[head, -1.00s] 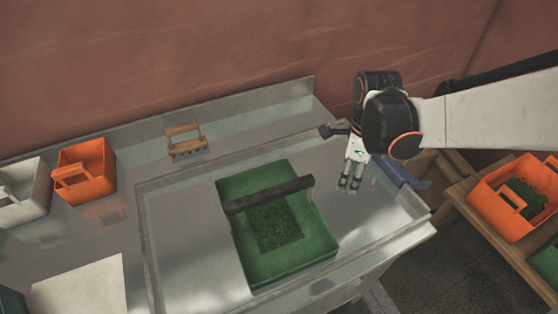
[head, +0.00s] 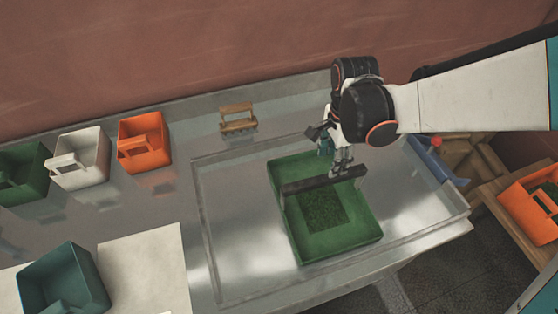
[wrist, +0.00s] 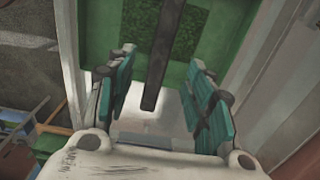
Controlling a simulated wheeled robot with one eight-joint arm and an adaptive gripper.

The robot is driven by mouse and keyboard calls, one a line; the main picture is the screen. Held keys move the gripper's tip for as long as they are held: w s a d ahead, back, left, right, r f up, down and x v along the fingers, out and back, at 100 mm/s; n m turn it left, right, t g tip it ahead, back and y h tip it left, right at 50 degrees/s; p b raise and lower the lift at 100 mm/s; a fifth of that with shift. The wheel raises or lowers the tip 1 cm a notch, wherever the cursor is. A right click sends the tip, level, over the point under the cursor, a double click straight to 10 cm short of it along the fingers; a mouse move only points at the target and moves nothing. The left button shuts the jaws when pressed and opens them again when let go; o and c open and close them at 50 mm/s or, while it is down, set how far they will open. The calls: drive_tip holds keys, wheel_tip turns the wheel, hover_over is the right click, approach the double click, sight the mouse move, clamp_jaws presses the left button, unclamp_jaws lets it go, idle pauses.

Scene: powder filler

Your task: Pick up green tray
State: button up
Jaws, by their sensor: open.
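The green tray (head: 353,238) lies flat in the shallow recess of the metal counter, with dark green granular matter on its floor. A dark bar handle (head: 302,185) spans above it. My gripper (head: 341,172) is above the back right part of the tray, by the right end of the bar. In the wrist view, my gripper (wrist: 165,90) is open, its teal finger pads on either side of the dark handle bar (wrist: 167,60). I cannot tell whether either pad touches the bar. The tray (wrist: 120,18) fills the upper middle of that view.
A small wooden-handled rake (head: 238,117) stands behind the recess. An orange bin (head: 145,143), a white bin (head: 82,160) and green bins stand at left. A pale sheet (head: 150,265) lies at front left. A blue object (head: 430,158) sits at the counter's right end.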

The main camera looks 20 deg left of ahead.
sight(325, 177)
wheel_tip(325, 177, down, 5)
drive_tip(key=shift+w+r+b, duration=0.1)
drive_tip(key=shift+r+b, duration=0.05)
drive_tip(key=shift+b, duration=1.05)
drive_tip(key=f+b, duration=0.2)
drive_tip(key=f, duration=0.3)
drive_tip(key=shift+s+a+b, duration=0.2)
drive_tip(key=shift+a+b, duration=0.2)
drive_tip(key=shift+f, duration=0.3)
drive_tip(key=shift+r, duration=0.1)
drive_tip(key=shift+c, duration=0.3)
clamp_jaws()
